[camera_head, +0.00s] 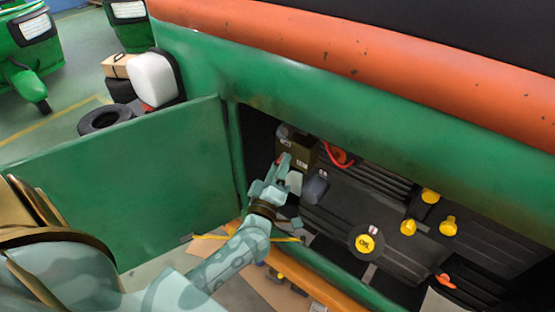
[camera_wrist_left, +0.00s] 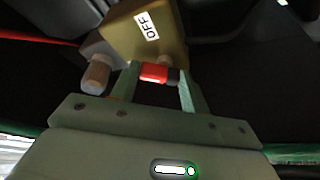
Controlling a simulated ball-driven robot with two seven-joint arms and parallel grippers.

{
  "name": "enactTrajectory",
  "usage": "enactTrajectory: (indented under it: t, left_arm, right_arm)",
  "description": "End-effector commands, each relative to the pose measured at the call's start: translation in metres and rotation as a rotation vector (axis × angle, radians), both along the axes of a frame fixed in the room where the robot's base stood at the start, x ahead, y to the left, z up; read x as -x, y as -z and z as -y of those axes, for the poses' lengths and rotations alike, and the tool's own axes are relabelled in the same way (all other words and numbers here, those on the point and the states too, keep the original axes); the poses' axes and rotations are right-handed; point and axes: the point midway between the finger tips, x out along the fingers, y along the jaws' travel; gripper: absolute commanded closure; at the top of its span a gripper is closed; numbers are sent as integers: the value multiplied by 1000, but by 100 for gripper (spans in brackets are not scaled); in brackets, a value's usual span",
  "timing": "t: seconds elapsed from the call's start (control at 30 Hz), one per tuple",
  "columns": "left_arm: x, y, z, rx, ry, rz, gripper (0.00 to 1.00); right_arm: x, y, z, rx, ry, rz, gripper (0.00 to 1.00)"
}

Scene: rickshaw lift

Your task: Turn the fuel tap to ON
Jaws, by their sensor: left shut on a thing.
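The fuel tap's red lever (camera_wrist_left: 153,72) with a small white mark sits between the fingers of my left gripper (camera_wrist_left: 158,75) in the left wrist view. The gripper is shut on it. The lever lies crosswise under an olive box (camera_wrist_left: 172,30) with a white OFF label (camera_wrist_left: 147,26). In the head view my left gripper (camera_head: 283,172) reaches into the open bay, against the dark labelled box (camera_head: 298,147). The lever is mostly hidden there by my fingers. I see no ON label clearly. My right gripper is not in view.
The green side door (camera_head: 150,190) stands open left of the bay. Inside are a red hose (camera_head: 338,155), yellow caps (camera_head: 430,196) and a round yellow-marked cap (camera_head: 366,243). A pale cylindrical knob (camera_wrist_left: 97,74) sits close left of the fingers. The orange-trimmed body overhangs above.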

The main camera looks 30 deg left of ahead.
Motion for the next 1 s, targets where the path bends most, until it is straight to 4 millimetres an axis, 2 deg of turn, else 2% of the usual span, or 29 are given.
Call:
enactTrajectory:
  t: [0.03, 0.4, 0.7, 1.0]
  left_arm:
    - [0, -8, 1, 44, 0, -6, 77]
    - [0, -9, 0, 370, -1, -31, 77]
    - [0, -8, 0, 541, 0, -44, 77]
    - [0, -7, -1, 610, 0, -50, 77]
  right_arm:
    - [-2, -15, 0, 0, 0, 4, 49]
    - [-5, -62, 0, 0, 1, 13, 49]
    - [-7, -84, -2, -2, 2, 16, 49]
    - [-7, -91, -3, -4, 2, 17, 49]
